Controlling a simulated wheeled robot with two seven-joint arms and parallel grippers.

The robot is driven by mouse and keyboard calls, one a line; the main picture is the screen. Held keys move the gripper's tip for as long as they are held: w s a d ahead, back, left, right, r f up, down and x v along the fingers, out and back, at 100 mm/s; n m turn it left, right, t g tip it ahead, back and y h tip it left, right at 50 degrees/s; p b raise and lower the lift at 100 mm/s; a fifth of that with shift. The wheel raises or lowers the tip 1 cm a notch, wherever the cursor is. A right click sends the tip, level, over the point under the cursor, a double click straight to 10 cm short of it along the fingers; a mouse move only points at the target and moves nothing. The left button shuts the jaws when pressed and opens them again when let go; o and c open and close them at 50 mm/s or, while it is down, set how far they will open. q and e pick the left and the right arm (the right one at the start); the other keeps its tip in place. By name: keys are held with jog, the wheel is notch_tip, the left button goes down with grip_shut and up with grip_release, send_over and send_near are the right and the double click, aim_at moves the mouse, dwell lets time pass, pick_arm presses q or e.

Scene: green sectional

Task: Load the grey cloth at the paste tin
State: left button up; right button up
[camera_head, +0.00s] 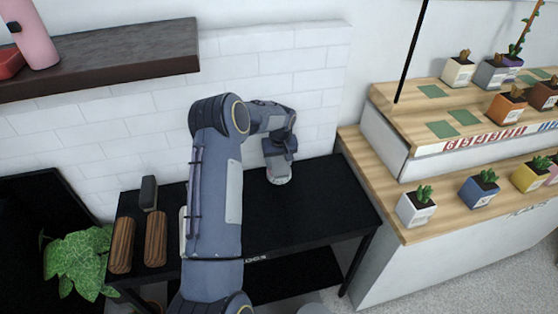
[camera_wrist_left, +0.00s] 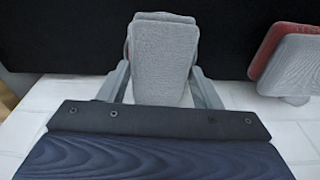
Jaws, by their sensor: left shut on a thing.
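My left gripper (camera_wrist_left: 163,75) is shut on a grey, cloth-textured pad (camera_wrist_left: 163,50) with a reddish edge, and its two fingers sit on either side of it. I take this pad to be the grey cloth. In the head view the left gripper (camera_head: 279,165) points down over the far part of the black table (camera_head: 300,215), near the white brick wall. Whether the pad touches the table I cannot tell. I cannot make out the paste tin in either view; my left arm hides part of the table. My right gripper is not in view.
A second grey and red pad (camera_wrist_left: 290,65) lies to the right in the wrist view. Two brown ribbed rolls (camera_head: 155,238) and a dark block (camera_head: 149,193) are on the table's left. A wooden plant stand (camera_head: 400,222) borders the right. The table's right part is clear.

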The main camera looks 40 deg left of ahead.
aim_at(279, 162)
pick_arm(q)
jog(key=shift+f+b, duration=0.4)
jog(key=shift+f, duration=0.1)
dwell(0.8)
jog(key=shift+f, duration=0.1)
dwell(1.2)
jog(key=shift+r+p, duration=1.55)
jog(key=shift+r, duration=2)
